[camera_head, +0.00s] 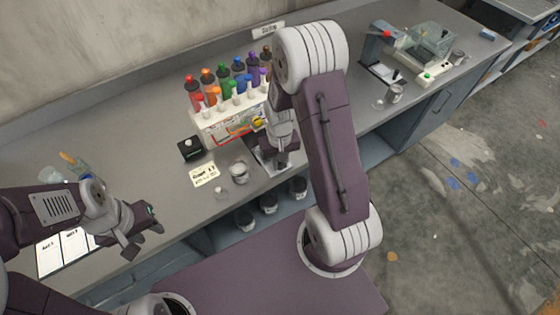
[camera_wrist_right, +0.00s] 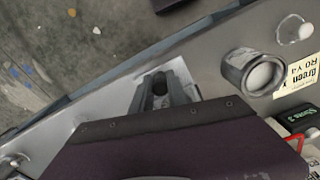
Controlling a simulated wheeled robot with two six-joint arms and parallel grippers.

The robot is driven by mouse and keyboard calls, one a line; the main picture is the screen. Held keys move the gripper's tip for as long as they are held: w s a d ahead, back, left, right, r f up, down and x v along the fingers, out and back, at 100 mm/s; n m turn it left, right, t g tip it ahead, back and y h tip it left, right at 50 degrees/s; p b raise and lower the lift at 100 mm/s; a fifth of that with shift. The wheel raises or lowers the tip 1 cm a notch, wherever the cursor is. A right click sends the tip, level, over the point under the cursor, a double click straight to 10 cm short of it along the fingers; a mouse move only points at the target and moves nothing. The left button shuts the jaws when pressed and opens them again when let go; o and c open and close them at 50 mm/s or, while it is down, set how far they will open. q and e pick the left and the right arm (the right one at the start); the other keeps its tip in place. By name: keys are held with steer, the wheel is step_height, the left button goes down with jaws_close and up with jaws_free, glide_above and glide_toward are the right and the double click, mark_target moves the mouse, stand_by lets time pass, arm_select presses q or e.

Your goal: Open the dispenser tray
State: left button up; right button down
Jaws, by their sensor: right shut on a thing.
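The dispenser (camera_head: 212,130) is a white rack on the bench, with several coloured bottles on top. At its front right lies a pale metal plate that looks like the dispenser tray (camera_head: 258,157); it also shows in the right wrist view (camera_wrist_right: 183,72). My right gripper (camera_head: 279,163) reaches down over it. In the wrist view its fingers (camera_wrist_right: 161,88) are shut around a small dark round part, apparently the tray's knob. How far the tray is out is hard to tell, as my arm hides part of it. My left gripper (camera_head: 144,237) is open and empty, above the bench's front left.
A metal cup (camera_head: 239,172), a label card (camera_head: 204,175) and a black box (camera_head: 190,149) stand left of the tray. Dark jars (camera_head: 270,201) sit on a shelf below. A balance (camera_head: 428,50) and a stand (camera_head: 380,55) are at the far right.

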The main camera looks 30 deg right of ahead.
steer(key=c, duration=1.3)
jaws_free()
steer(key=shift+w+a+f, duration=0.1)
steer(key=shift+w+f, duration=0.05)
steer(key=shift+w, duration=0.65)
steer(key=shift+s+r, duration=0.2)
steer(key=shift+s, duration=0.25)
step_height(320, 180, up, 9)
steer(key=shift+w, duration=0.1)
steer(key=shift+w, duration=0.1)
